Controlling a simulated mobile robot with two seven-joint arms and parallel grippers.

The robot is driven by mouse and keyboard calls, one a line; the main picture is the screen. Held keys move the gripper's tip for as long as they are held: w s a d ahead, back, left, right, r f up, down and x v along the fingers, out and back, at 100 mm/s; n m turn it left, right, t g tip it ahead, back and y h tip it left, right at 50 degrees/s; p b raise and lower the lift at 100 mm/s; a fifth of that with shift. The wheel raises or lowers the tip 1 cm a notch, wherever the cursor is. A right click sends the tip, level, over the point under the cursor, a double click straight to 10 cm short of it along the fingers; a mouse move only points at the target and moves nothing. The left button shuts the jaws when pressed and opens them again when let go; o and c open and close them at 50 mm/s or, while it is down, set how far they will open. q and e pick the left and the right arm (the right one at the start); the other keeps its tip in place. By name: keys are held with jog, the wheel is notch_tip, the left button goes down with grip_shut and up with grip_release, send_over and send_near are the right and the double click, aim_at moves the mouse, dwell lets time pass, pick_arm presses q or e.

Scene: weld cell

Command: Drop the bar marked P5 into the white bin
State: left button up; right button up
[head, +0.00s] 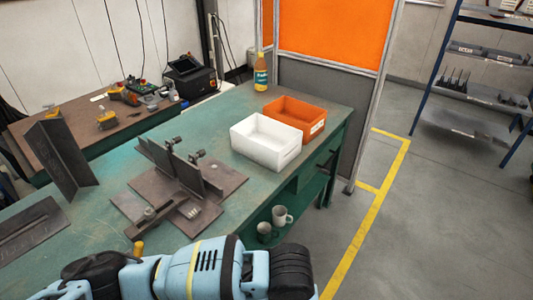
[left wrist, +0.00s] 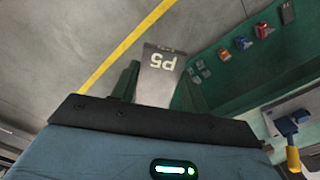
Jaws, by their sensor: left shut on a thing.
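The bar marked P5 (left wrist: 157,72) is a grey metal piece with white lettering, upside down in the left wrist view. My left gripper (left wrist: 155,88) is shut on it, and the bar sticks out between the dark green fingers above grey floor. In the head view my left arm crosses the bottom edge; its fingers and the bar cannot be made out there. The white bin (head: 256,151) stands on the green table, beyond my arm, and looks empty. My right gripper is in neither view.
An orange bin (head: 316,129) stands right behind the white bin, with a bottle (head: 261,76) beyond. A steel fixture (head: 180,185) with upright plates sits left of the white bin. Mugs (head: 281,216) stand on the shelf below the table (head: 225,117). Open floor lies right.

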pick_arm(q)
jog(key=w+a+r, duration=0.3)
jog(key=a+r, duration=0.1)
jog(key=a, duration=0.4)
jog(key=w+a+r, duration=0.2)
jog(key=a+r, duration=0.2)
jog(key=a, duration=0.4)
jog(key=w+a+r, duration=0.3)
jog(key=a+r, duration=0.1)
jog(key=a, duration=0.5)
jog(key=shift+w+r, duration=0.25)
jog(key=shift+w, duration=0.05)
